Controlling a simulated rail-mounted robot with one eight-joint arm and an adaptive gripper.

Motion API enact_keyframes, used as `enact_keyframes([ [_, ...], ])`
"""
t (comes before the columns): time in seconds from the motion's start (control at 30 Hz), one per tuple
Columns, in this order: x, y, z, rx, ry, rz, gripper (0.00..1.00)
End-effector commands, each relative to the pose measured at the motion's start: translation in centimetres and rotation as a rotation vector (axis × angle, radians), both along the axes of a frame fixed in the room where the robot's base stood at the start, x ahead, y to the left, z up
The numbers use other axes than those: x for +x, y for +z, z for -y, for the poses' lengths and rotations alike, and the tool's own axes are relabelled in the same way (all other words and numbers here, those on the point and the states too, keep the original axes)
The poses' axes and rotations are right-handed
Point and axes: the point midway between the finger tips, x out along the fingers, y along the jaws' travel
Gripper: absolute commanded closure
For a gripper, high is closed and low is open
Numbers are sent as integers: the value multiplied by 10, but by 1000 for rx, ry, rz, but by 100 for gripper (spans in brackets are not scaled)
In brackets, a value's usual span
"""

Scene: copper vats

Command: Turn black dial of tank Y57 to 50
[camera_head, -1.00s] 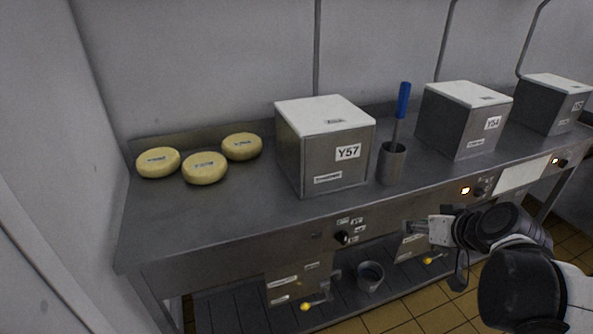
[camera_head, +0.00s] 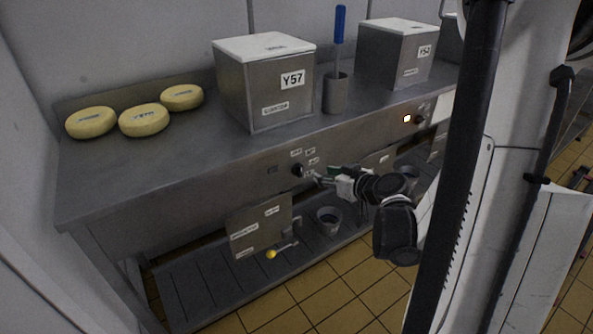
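Tank Y57 (camera_head: 262,84) is a steel box with a white lid, standing on the steel counter. Its black dial (camera_head: 297,170) is on the counter's front panel below the tank, with small white labels around it. My gripper (camera_head: 318,179) is just right of the dial and points left towards it. The fingertips are small and partly blurred; I cannot tell whether they touch the dial or how far apart they are. The dial's reading is too small to make out.
Three yellow cheese wheels (camera_head: 144,120) lie on the counter's left. A steel cup (camera_head: 336,93) with a blue-handled tool stands right of Y57, then another tank (camera_head: 396,54). Below are a yellow-tipped valve (camera_head: 272,253) and a grey bucket (camera_head: 329,221). A lit indicator (camera_head: 407,118) is farther right.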

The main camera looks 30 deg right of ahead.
Motion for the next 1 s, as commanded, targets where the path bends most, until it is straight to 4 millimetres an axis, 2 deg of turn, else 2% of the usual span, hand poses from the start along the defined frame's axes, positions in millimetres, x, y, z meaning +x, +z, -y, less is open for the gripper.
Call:
enact_keyframes([
  [0.3,55,-25,-6,1,4,-1,70],
  [0.6,97,-42,-9,1,2,-1,70],
  [0.8,109,-46,-10,0,1,-1,70],
  [1.0,110,-46,-10,0,1,-1,70],
])
